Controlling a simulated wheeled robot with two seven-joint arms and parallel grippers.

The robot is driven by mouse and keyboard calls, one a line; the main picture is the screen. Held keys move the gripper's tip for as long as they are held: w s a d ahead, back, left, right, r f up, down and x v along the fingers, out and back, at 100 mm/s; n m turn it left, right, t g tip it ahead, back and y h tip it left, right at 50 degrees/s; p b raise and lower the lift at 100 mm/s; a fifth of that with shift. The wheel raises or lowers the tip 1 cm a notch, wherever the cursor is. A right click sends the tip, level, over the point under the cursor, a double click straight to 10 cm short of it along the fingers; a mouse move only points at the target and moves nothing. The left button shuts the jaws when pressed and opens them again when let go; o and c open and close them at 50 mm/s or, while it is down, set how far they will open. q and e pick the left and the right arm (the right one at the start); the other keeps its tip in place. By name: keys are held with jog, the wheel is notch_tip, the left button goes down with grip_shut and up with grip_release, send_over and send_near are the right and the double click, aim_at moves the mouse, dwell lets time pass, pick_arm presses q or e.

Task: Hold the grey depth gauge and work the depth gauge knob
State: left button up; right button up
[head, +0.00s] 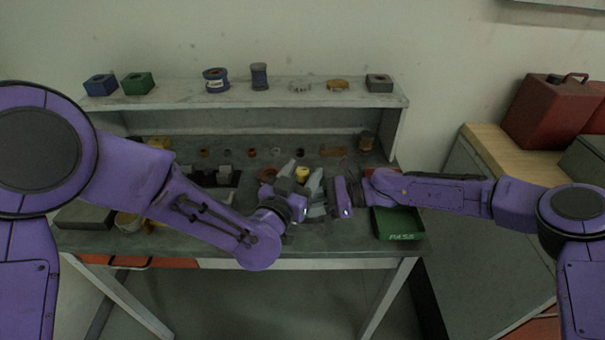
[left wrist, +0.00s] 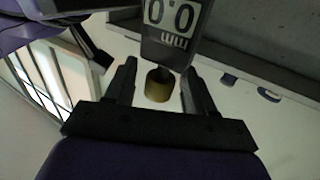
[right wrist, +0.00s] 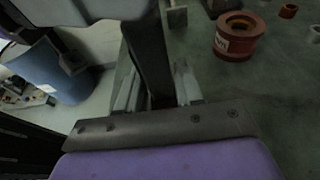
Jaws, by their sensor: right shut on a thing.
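The grey depth gauge (left wrist: 180,45) shows in the left wrist view with its display reading 0.0 mm upside down. Its brass-yellow knob (left wrist: 159,85) lies between the two fingers of my left gripper (left wrist: 160,90), with a gap on each side. In the head view the knob (head: 302,173) shows between the left gripper's (head: 300,180) fingers over the bench. My right gripper (right wrist: 156,88) is shut on the gauge's dark bar (right wrist: 150,50). In the head view the right gripper (head: 330,195) is close beside the left one, and most of the gauge is hidden.
The workbench (head: 210,248) has a back shelf (head: 180,98) with blocks and spools. A green PASS tray (head: 398,222) sits at the front right. A red ring (right wrist: 235,38) lies on the bench near the right gripper. A red can (head: 548,112) stands on a side cabinet.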

pick_arm(q)
jog(key=shift+s, duration=0.1)
jog(key=v, duration=1.2)
pick_arm(e)
jog(key=o, duration=0.9)
